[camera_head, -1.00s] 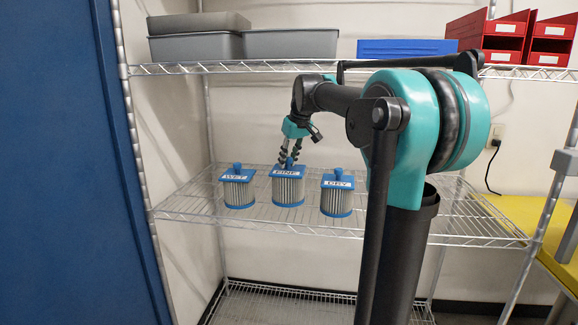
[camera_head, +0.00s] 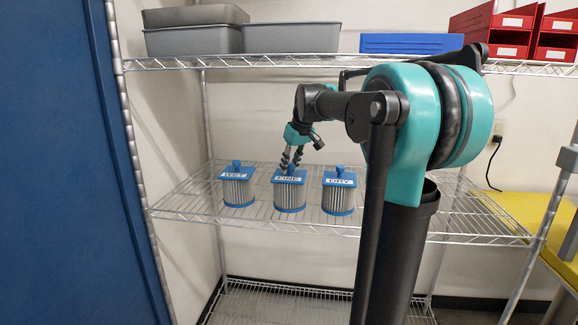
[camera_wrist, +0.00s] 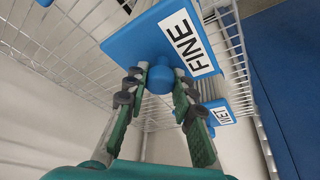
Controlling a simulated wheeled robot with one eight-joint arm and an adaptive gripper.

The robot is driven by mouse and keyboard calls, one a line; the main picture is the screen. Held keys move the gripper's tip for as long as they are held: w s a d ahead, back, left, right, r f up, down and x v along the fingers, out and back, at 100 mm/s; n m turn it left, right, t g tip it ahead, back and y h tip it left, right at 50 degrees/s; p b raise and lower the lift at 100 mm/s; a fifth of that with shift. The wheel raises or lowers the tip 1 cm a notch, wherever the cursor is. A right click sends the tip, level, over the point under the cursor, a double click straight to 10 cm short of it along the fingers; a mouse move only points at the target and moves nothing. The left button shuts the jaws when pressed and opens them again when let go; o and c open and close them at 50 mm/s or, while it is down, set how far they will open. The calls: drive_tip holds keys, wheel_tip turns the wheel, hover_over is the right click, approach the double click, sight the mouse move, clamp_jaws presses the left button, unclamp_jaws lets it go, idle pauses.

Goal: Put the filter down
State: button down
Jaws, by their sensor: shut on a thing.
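The filter labelled FINE (camera_head: 289,197) is a pleated white cylinder with blue caps, standing upright between two like filters over the middle wire shelf. Its base looks level with theirs; I cannot tell for sure whether it touches the wires. My gripper (camera_head: 291,160) reaches down from above, shut on its blue top knob. In the wrist view the fingers (camera_wrist: 158,82) close around the round knob, with the FINE label (camera_wrist: 186,44) beside it. The filter's body is mostly hidden there under its cap.
The WET filter (camera_head: 237,190) stands to the left and the DRY filter (camera_head: 338,197) to the right, with narrow gaps. Grey bins (camera_head: 290,38), a blue bin (camera_head: 410,44) and red bins (camera_head: 497,35) sit on the upper shelf. The middle shelf's front strip (camera_head: 270,225) is bare.

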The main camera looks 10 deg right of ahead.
drive_tip(key=c, duration=1.3)
unclamp_jaws()
drive_tip(key=shift+f, duration=0.1)
drive_tip(key=shift+s+r, duration=0.15)
drive_tip(key=shift+r, duration=0.35)
drive_tip(key=v, duration=0.2)
drive_tip(key=shift+s+d+r, duration=0.2)
drive_tip(key=shift+s+r, duration=0.05)
drive_tip(key=s+d, duration=0.1)
drive_tip(key=s, duration=0.2)
drive_tip(key=s+d, duration=0.2)
drive_tip(key=s, duration=0.2)
drive_tip(key=s+d, duration=0.2)
drive_tip(key=s, duration=0.1)
drive_tip(key=shift+s+d+f, duration=0.15)
